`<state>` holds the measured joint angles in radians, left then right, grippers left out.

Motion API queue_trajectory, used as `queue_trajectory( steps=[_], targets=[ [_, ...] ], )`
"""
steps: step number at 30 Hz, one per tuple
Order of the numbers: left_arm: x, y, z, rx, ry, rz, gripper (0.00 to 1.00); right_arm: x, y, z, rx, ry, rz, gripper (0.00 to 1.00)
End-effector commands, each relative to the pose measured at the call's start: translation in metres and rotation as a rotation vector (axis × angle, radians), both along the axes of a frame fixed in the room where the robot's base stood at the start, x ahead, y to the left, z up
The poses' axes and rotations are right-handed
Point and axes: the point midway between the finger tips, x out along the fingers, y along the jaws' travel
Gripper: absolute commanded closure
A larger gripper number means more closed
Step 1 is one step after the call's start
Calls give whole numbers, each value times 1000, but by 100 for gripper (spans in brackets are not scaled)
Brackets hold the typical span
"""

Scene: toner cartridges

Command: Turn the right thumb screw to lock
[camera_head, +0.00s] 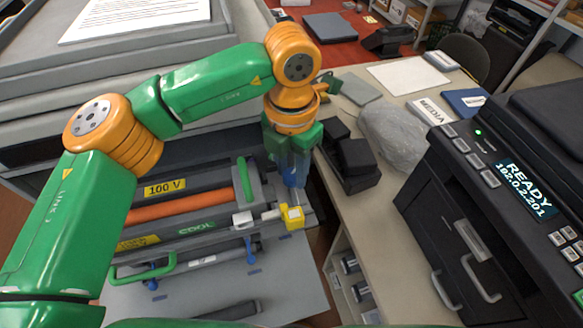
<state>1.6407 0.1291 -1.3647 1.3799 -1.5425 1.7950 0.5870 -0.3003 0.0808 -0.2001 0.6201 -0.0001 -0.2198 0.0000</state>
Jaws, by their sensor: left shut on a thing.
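My left arm reaches in from the left and bends down over the right end of the open printer drawer (225,287). My left gripper (293,186) points down there, beside the yellow block (292,216). It is shut on a blue part, which looks like the right thumb screw; the fingers hide most of it, and its turn angle cannot be read. Two other small blue parts show along the front of the unit, one at left (152,281) and one nearer the middle (249,245). My right gripper is not in view.
An orange roller (180,206) and green handles (145,268) lie left of my gripper. A dark printer with a lit display (525,190) stands at right.

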Motion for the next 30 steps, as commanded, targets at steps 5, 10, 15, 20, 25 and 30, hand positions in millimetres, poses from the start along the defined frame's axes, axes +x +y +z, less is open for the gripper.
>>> queue_trajectory(
  steps=[5, 10, 15, 20, 25, 30],
  targets=[
    [0, 0, -2, 0, -1, -130, 100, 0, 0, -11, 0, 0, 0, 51],
    [0, 0, -2, -1, -2, -290, 100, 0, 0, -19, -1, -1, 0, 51],
    [0, 0, -1, -2, -1, -452, 100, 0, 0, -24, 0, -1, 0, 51],
    [0, 0, -1, -1, -1, -604, 100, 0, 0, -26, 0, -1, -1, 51],
    [0, 0, 0, -1, -1, -765, 100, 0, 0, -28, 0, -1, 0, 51],
    [0, 0, 0, -1, -1, -927, 100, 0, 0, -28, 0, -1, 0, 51]
  ],
)
